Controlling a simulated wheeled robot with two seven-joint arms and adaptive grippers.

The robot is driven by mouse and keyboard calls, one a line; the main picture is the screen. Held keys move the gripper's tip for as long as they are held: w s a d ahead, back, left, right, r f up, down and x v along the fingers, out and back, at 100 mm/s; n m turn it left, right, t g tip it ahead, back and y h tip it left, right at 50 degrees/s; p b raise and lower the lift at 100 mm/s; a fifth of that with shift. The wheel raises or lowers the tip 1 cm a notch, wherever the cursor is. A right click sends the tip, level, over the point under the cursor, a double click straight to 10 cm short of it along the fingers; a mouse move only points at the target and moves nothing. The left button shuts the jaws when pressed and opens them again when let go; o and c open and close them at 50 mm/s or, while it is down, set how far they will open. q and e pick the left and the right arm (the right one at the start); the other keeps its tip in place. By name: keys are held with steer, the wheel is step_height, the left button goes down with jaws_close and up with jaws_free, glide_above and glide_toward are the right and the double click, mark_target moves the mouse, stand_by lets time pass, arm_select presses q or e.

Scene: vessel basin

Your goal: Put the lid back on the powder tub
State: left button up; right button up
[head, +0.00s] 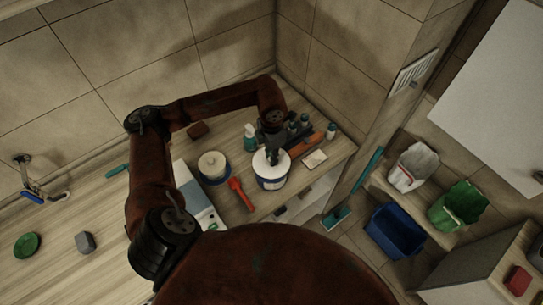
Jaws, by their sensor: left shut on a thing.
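The powder tub (272,184) is white with a blue band and stands upright on the wooden counter, right of the picture's middle. My left gripper (273,157) points down at its top and is shut on the round white lid (264,165). The lid lies over the tub's mouth, and its edge appears lined up with the rim. From this angle I cannot tell whether it is fully seated. The gripper hides the lid's middle. My right gripper is not in view.
A second round container (213,167) with a cream top and blue side stands left of the tub. A red tool (240,193) lies between them. Small bottles (304,121), an orange-red object (309,144) and a pale square (315,159) crowd the right. The tiled wall is behind.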

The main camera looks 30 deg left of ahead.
arm_select(q)
steer(key=o, duration=0.9)
steer(key=shift+o, duration=0.6)
steer(key=o, duration=0.4)
steer(key=shift+c, duration=0.2)
steer(key=shift+r+p, duration=1.5)
steer(key=shift+r, duration=2.05)
steer(key=shift+c, duration=0.4)
